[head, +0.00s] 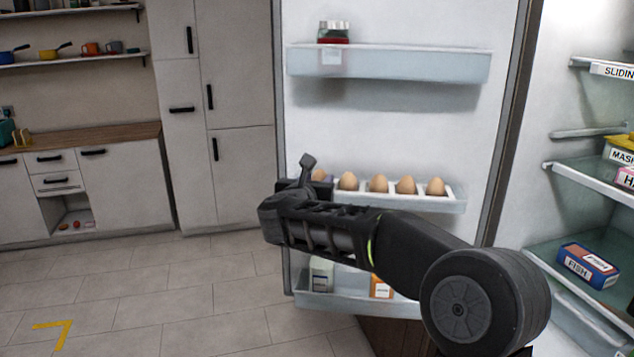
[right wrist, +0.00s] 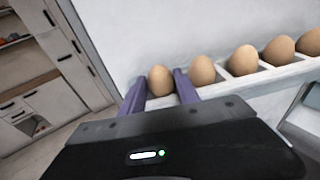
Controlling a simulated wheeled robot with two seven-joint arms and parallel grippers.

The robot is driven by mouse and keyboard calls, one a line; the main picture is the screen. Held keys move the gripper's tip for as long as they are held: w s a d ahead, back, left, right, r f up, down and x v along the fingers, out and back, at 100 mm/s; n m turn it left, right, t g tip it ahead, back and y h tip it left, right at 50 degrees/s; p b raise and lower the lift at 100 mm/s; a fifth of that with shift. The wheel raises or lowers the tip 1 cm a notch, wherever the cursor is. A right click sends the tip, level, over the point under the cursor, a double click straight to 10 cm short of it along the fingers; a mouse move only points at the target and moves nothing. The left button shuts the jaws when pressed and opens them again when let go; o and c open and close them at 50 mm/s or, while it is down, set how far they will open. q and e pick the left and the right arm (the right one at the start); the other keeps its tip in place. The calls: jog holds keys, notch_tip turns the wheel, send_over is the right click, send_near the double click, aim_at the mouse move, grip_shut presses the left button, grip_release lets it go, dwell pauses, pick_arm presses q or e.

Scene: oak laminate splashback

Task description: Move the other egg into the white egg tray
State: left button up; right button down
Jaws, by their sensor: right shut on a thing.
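The white egg tray (head: 456,194) sits in the middle shelf of the open fridge door, with several brown eggs in a row. My right gripper (head: 307,166) is at the tray's left end. In the right wrist view its two purple fingers (right wrist: 159,77) are shut on the leftmost brown egg (right wrist: 160,81), one on each side. In the head view this egg (head: 319,174) is partly hidden by the gripper. It is upright at the tray's end; I cannot tell whether it rests in its pocket. The neighbouring egg (right wrist: 202,70) stands just right of the fingers. My left gripper is out of view.
An upper door shelf (head: 390,63) holds a red-and-white jar (head: 333,33). A lower door shelf (head: 300,300) holds cartons, partly behind my arm. Fridge shelves on the right hold a FISH box (head: 588,265). Open floor lies left of the door.

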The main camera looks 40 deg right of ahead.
jog(key=shift+f, duration=0.2)
jog(key=c, duration=0.8)
grip_release()
jog(key=shift+s+a+b, duration=0.2)
jog(key=shift+a+b, duration=0.05)
jog(key=shift+b, duration=0.15)
jog(key=b+v, duration=0.2)
jog(key=v, duration=0.5)
jog(key=shift+a+r, duration=0.1)
